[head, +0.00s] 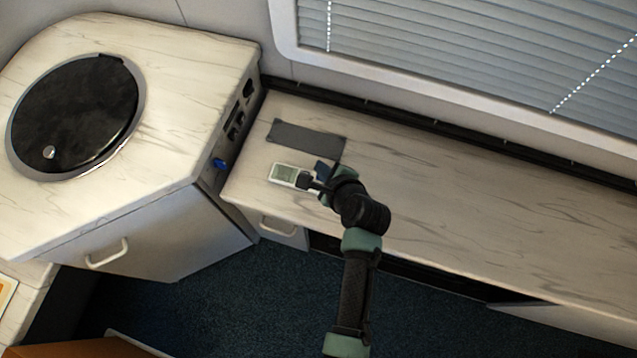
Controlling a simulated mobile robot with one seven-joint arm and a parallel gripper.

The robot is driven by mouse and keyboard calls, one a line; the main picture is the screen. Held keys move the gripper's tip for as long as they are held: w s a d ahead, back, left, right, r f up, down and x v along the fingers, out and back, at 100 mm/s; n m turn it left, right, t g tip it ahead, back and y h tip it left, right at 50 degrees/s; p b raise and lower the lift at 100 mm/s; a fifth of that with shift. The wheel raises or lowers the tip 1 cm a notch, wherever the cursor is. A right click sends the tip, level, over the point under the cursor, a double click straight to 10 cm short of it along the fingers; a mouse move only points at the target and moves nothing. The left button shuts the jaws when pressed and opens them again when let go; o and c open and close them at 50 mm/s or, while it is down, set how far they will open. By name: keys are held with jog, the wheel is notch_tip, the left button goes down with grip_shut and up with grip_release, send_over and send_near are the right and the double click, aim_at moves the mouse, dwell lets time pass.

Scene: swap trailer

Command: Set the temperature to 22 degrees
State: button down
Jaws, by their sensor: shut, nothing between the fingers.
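A small white remote or thermostat (284,174) with a grey-green display lies on the marble-look counter, near its left end. The digits on the display are too small to read. My gripper (304,182) is shut and empty, with its tip at the right part of the device, over or against it. I cannot tell whether it touches the device. The gripper and wrist hide the device's right end.
A dark grey mat (305,141) lies just behind the device. The counter (480,220) is clear to the right, below a window with blinds (450,50). A higher cabinet (180,75) with a round black lid (75,110) stands at left.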

jog(key=shift+f, duration=0.15)
notch_tip(320, 180, down, 7)
jog(key=b, duration=0.7)
jog(key=shift+r, duration=0.2)
jog(key=shift+f+b, duration=0.7)
jog(key=shift+f, duration=0.3)
dwell(0.7)
jog(key=shift+f, duration=0.4)
jog(key=shift+f, duration=0.35)
dwell(0.7)
jog(key=shift+r, duration=0.15)
jog(key=shift+r+p, duration=0.65)
jog(key=shift+p, duration=0.1)
